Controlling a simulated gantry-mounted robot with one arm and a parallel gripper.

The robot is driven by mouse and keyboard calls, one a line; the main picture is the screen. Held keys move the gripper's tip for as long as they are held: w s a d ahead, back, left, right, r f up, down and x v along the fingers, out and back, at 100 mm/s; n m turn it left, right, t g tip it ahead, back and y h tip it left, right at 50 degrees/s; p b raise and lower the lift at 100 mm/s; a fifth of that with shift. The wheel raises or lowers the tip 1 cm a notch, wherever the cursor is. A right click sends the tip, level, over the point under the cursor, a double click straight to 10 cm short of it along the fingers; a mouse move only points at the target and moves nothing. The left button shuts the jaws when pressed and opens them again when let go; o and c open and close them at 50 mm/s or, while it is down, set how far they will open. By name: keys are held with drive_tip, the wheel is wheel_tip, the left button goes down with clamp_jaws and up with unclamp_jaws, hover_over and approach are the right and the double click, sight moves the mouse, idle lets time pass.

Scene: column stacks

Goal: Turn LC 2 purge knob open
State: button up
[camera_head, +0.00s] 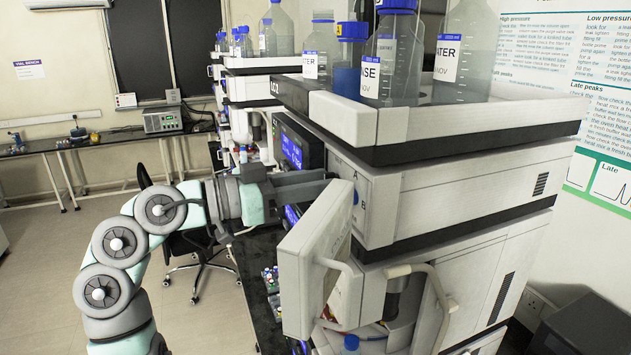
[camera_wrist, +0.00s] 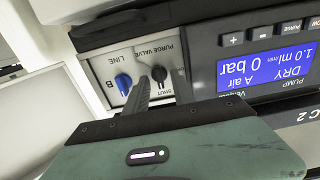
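The purge knob (camera_wrist: 159,74) is small and black, below the words PURGE VALVE on the light valve panel (camera_wrist: 104,70), which appears upside down in the wrist view. A blue LINE knob (camera_wrist: 123,83) sits beside it; it also shows in the head view (camera_head: 356,197). One dark finger (camera_wrist: 139,97) shows plainly, between the two knobs. The other finger is hard to pick out against the dark pump edge. The fingers look apart; contact with the purge knob cannot be told.
The pump display (camera_wrist: 266,67) reads 0 bar and DRY, beside the valve panel. A white door (camera_head: 320,255) stands swung out just below my gripper. Solvent bottles (camera_head: 385,65) stand on the top tray. A black chair (camera_head: 190,240) stands behind my arm.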

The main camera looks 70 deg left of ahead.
drive_tip(key=shift+c, duration=0.2)
clamp_jaws()
drive_tip(key=shift+n, duration=0.3)
drive_tip(key=n+p, duration=0.2)
drive_tip(key=n, duration=0.1)
drive_tip(key=shift+r+n, duration=0.1)
drive_tip(key=shift+n, duration=0.2)
drive_tip(key=n+p, duration=1.3)
drive_tip(key=shift+a, duration=0.1)
drive_tip(key=shift+f+n, duration=0.2)
drive_tip(key=shift+n, duration=0.2)
